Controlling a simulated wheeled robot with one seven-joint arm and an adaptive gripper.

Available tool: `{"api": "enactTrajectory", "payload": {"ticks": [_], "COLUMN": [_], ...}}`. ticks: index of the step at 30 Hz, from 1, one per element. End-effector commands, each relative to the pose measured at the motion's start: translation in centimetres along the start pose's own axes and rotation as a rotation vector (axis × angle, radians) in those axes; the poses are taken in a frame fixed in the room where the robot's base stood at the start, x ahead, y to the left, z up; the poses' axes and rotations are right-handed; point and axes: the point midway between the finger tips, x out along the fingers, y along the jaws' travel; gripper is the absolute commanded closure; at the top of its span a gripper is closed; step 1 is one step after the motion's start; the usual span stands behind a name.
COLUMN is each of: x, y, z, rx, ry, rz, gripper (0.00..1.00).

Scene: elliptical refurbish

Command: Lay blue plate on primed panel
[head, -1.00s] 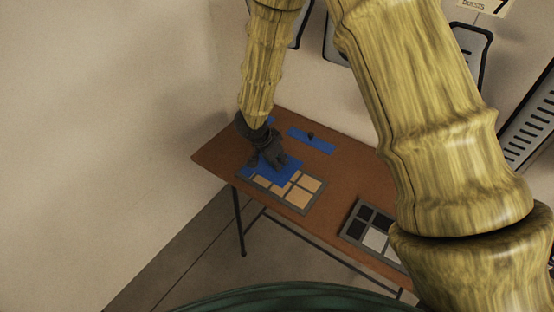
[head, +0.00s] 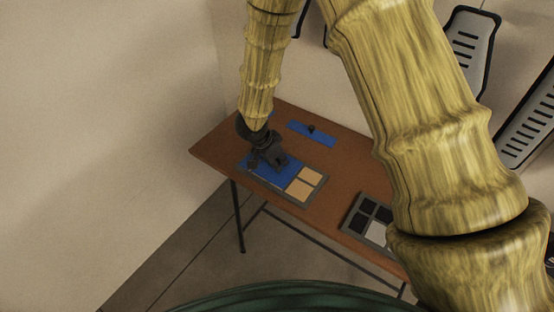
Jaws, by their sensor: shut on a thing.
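A blue plate (head: 285,178) is under my gripper (head: 279,161), which is shut on it; the fingers and grip point are mostly hidden by the dark gripper body. The plate covers the left part of a grey-framed panel (head: 297,201) with tan cells, at the table's left end. Its edges run roughly in line with the panel's frame. Tan cells show uncovered on the panel's right part. I cannot tell whether the plate touches the panel or hovers just above it.
Another blue plate (head: 312,134) with a dark knob lies behind on the brown table (head: 345,168). A second grey-framed panel (head: 349,229) with black and pale cells lies to the right, partly hidden by my arm. Walls stand behind and left. Bare table lies between the panels.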

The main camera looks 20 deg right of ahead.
Motion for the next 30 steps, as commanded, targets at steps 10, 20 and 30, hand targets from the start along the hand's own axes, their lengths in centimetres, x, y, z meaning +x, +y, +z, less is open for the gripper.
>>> {"api": "enactTrajectory", "payload": {"ticks": [10,20,30], "x": [0.03,0.26,0.32], "y": [0.0,0.0,0.0], "z": [0.01,0.12,0.14], "rx": [0.0,0.001,0.0], "ry": [0.0,0.0,0.0], "rz": [0.0,0.0,0.0], "gripper": [0.92,0.92,0.53]}}
